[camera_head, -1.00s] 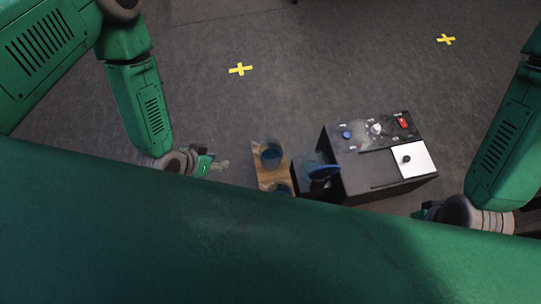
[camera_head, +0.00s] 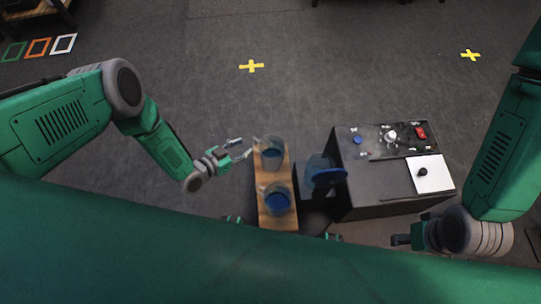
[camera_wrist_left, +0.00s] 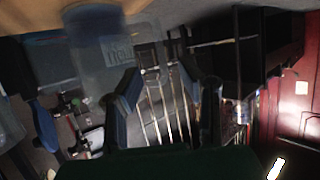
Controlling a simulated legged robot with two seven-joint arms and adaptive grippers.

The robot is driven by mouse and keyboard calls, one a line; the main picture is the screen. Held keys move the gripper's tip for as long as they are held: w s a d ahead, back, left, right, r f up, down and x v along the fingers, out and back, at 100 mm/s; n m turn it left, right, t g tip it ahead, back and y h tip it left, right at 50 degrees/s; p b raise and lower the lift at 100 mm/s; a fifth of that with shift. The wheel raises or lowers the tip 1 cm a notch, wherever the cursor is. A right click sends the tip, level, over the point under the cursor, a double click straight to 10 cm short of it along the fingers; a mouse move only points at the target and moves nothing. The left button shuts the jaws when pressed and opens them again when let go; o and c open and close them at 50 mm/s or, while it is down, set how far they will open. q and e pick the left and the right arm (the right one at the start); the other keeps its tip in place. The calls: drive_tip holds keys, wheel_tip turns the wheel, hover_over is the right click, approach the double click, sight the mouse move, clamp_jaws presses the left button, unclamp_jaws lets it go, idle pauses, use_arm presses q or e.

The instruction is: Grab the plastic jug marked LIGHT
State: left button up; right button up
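Two clear plastic jugs with blue inside stand on a wooden board (camera_head: 264,182): a far jug (camera_head: 271,150) and a near jug (camera_head: 277,198). No marking on them is readable in the head view. My left gripper (camera_head: 243,147) is open and empty, just left of the far jug.
A black box (camera_head: 385,190) with a blue button (camera_head: 357,140), a red switch (camera_head: 421,133) and a white plate (camera_head: 432,173) stands right of the board. A clear container with a blue disc (camera_head: 328,176) is at its left side. Floor left of the board is open.

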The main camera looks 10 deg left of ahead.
sight(253, 147)
use_arm(q)
drive_tip(key=b+x, duration=0.1)
drive_tip(key=x, duration=0.1)
drive_tip(key=b+x, duration=0.2)
drive_tip(key=x, duration=0.1)
drive_tip(key=shift+a+f, duration=0.15)
drive_tip(key=shift+f, duration=0.05)
drive_tip(key=shift+w, duration=0.15)
drive_tip(key=shift+d+r, duration=0.1)
drive_tip(key=shift+d, duration=0.15)
drive_tip(key=shift+a, duration=0.1)
clamp_jaws()
